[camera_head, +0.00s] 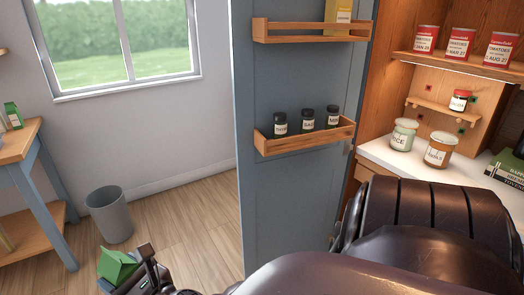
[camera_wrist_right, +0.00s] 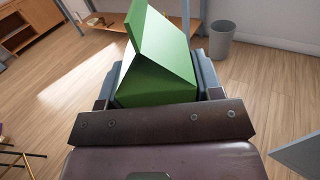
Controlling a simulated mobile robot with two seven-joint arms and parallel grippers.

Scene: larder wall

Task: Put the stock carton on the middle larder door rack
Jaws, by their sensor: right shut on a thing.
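A green gable-topped carton (camera_head: 118,266) is in my right gripper (camera_head: 135,277), low at the left of the head view, out over the floor. The right wrist view shows the carton (camera_wrist_right: 155,80) between the two fingers, its gable pointing away. The blue larder door (camera_head: 290,200) stands open. Its lower visible rack (camera_head: 300,143) holds three dark jars with white labels, and its upper rack (camera_head: 310,36) holds a yellow box. Only two racks show; I cannot tell whether another sits lower. My right gripper is left of the door and below both racks. My left gripper is out of view.
A grey bin (camera_head: 110,215) stands on the floor, left of the door. A blue-legged wooden table (camera_head: 25,150) at the far left bears another green carton (camera_head: 13,115). Larder shelves with tins (camera_head: 460,45) and jars (camera_head: 438,150) are at the right. My dark arm covers the lower right.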

